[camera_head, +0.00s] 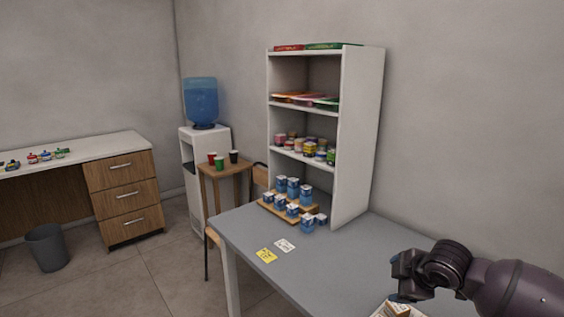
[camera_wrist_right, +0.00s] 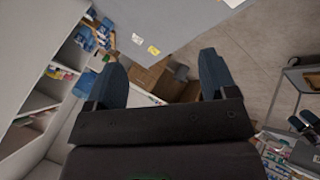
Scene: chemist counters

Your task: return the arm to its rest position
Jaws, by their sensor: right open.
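My right gripper (camera_head: 398,278) is in the head view at the lower right, with its dark arm coming in from the right edge. It is above the near right part of the grey table (camera_head: 338,257). In the right wrist view my right gripper (camera_wrist_right: 163,72) shows two blue fingers spread wide apart with nothing between them. My left arm and left gripper are not in view.
A white shelf unit (camera_head: 358,140) stands at the table's back, with blue-and-white containers (camera_head: 292,188) before it. Yellow (camera_head: 266,255) and white (camera_head: 285,245) cards lie on the table. A light tray (camera_head: 380,309) is partly hidden below my right gripper. The table's middle is clear.

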